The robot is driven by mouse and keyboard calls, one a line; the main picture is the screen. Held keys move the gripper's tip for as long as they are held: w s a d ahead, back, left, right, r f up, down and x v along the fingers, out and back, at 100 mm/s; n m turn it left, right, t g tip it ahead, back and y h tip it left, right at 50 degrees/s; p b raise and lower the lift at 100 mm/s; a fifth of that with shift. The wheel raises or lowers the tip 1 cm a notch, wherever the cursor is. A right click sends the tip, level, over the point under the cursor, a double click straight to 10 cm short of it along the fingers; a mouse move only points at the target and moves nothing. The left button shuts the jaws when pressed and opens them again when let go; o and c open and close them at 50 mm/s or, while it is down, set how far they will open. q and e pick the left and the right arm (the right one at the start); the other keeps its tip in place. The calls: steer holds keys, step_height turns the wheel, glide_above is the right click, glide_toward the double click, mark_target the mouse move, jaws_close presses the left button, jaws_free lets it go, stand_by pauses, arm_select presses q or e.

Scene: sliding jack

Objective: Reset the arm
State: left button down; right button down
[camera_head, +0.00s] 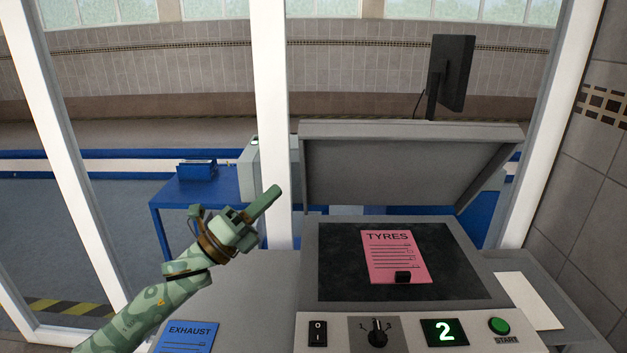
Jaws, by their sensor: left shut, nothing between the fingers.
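My left arm comes in from the lower left. My left gripper (264,203) is shut and empty. It shows above the grey counter, left of the copier-like machine (309,270), and points up and to the right. It appears apart from the machine and its raised lid (400,170). My right gripper is not in view.
The front panel has a dial (377,333), a green "2" display (443,332) and a green START button (499,326). A blue EXHAUST sheet (188,338) lies at lower left.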

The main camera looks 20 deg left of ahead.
arm_select(q)
steer(key=s+d+f+n+g+y, duration=0.1)
steer(key=s+f+n+y, duration=0.2)
steer(key=f+n+y, duration=0.4)
steer(key=s+f+n+g+y, duration=0.1)
steer(key=s+f+n+y, duration=0.1)
steer(key=f+n+y, duration=0.55)
steer(key=s+a+f+n+g+y, duration=0.25)
steer(key=s+f+n+g, duration=0.3)
steer(key=s, duration=0.45)
steer(key=s+a+f+n+g+y, duration=0.2)
steer(key=s+a+f+n+g, duration=0.15)
steer(key=s+f+n, duration=0.45)
steer(key=s+d+f+m+g+h+b, duration=0.1)
steer(key=s+d+f+b, duration=0.15)
steer(key=f, duration=0.85)
steer(key=s+d+f+g+h+b, duration=0.1)
steer(key=f+g+b, duration=0.15)
steer(key=f, duration=0.75)
steer(key=s+d+f+m+b, duration=0.1)
steer(key=d+f+b, duration=0.15)
steer(key=f, duration=0.85)
steer(key=s+f+n+g+h+b, duration=0.2)
steer(key=s+f+b, duration=0.6)
steer(key=s+f, duration=1.3)
step_height(320, 180, down, 4)
steer(key=shift+s+a+f+n+g, duration=0.25)
steer(key=shift+a+n+g, duration=0.1)
steer(key=shift+n+g, duration=0.45)
